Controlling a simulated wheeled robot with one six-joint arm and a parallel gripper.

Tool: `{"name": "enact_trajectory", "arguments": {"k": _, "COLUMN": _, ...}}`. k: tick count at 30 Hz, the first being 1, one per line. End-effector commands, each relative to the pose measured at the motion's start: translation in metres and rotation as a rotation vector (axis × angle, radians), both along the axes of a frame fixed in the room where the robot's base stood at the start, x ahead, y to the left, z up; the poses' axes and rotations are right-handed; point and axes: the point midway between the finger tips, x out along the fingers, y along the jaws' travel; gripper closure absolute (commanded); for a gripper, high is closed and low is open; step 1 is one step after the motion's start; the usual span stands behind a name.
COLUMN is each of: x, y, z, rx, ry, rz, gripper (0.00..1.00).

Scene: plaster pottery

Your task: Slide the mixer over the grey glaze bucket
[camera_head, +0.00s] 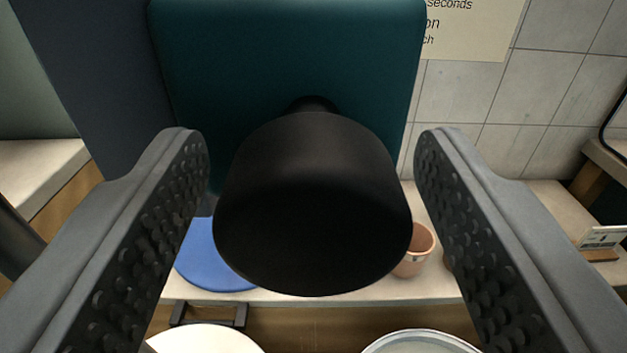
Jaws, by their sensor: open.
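The mixer (285,60) shows as a teal housing filling the top middle of the view. A thick black knob (312,210) sticks out from it towards me. My gripper (312,150) is open, with one finger on each side of the knob. Gaps show between the knob and both fingers, so it is not gripped. Two round vessels are cut off by the bottom edge: a white one (205,341) at left and one with a pale rim and greyish inside (420,343) at right. I cannot tell for sure which is the grey glaze bucket.
A blue disc (208,262) and a terracotta pot (416,250) sit on the pale counter (440,285) behind the knob. A small label card (603,238) stands at far right. A tiled wall and a sign (470,28) are behind.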

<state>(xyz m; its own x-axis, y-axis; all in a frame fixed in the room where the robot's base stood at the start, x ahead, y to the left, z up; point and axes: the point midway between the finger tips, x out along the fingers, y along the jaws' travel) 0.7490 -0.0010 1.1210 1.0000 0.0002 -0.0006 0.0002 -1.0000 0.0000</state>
Motion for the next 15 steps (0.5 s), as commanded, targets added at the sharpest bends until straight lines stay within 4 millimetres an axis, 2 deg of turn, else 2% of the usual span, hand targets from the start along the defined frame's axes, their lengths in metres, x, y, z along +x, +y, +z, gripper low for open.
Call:
{"name": "enact_trajectory", "arguments": {"k": 8, "x": -0.008, "y": 0.0, "z": 0.001, "rx": 0.0, "ry": -0.001, "rz": 0.0, "gripper": 0.41}}
{"name": "enact_trajectory", "arguments": {"k": 15, "x": -0.04, "y": 0.0, "z": 0.001, "rx": 0.0, "ry": -0.002, "rz": 0.0, "gripper": 0.41}}
